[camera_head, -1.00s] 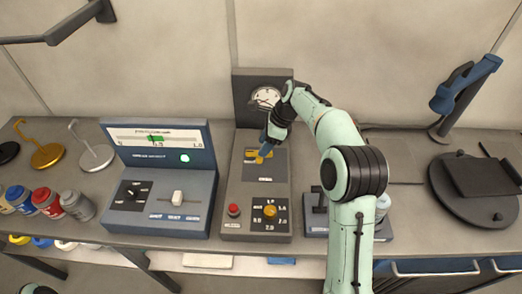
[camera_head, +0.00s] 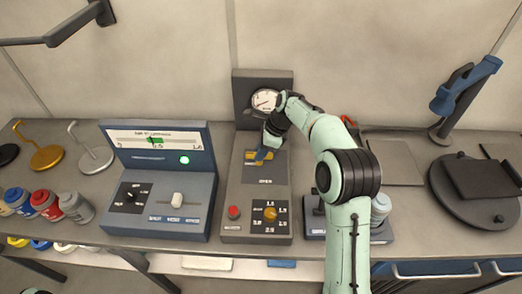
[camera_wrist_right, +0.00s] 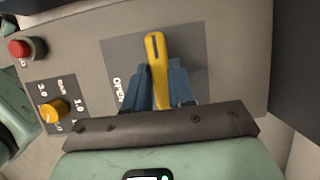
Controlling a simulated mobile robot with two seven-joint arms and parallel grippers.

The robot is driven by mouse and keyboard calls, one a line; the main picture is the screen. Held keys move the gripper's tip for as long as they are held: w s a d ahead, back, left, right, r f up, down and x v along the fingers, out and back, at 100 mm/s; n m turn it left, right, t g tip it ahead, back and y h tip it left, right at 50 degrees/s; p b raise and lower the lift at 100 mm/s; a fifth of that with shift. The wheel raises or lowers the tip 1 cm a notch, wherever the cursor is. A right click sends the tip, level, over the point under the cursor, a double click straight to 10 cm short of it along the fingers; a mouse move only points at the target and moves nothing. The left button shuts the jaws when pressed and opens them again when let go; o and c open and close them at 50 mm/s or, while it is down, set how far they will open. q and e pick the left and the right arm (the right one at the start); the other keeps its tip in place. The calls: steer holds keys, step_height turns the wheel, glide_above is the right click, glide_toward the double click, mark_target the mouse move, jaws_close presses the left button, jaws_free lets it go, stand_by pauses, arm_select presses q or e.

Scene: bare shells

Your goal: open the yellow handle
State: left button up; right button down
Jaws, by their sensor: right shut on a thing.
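The yellow handle (camera_head: 257,157) sits on a dark plate on the upper part of a grey control box (camera_head: 233,195). In the right wrist view the handle (camera_wrist_right: 156,62) is a long yellow lever with a dark slot, beside the printed word OPEN. My right gripper (camera_head: 265,154) reaches it from above. Its blue fingers (camera_wrist_right: 159,84) are shut on the handle, one on each side. My left gripper is not in view.
A round gauge (camera_head: 265,100) stands on the box's back panel. A red button (camera_head: 233,212) and an orange knob (camera_head: 270,213) are at its front. A slider console (camera_head: 160,190) stands close on the left. A dark round stand (camera_head: 480,215) is at the right.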

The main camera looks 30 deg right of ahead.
steer(key=shift+w+r+n+g+p, duration=0.15)
steer(key=shift+n+g+p, duration=0.35)
steer(key=shift+n+p, duration=0.55)
steer(key=shift+d+n+g, duration=0.1)
steer(key=shift+n+g, duration=0.3)
steer(key=shift+n, duration=0.75)
steer(key=n+g, duration=0.1)
steer(key=n, duration=0.2)
steer(key=shift+n, duration=0.3)
steer(key=n+g, duration=0.1)
steer(key=n, duration=0.2)
steer(key=shift+w+n+g, duration=0.15)
steer(key=shift+n+g, duration=0.15)
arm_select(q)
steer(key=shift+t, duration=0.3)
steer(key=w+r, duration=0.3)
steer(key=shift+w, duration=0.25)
arm_select(e)
steer(key=n+g, duration=0.1)
steer(key=n, duration=0.2)
steer(key=n+h, duration=0.1)
steer(key=n, duration=0.2)
steer(key=shift+w+g+h, duration=0.1)
steer(key=shift+g+h, duration=0.2)
steer(key=shift+g, duration=0.1)
steer(key=c, duration=1)
jaws_free()
steer(key=shift+o, duration=0.2)
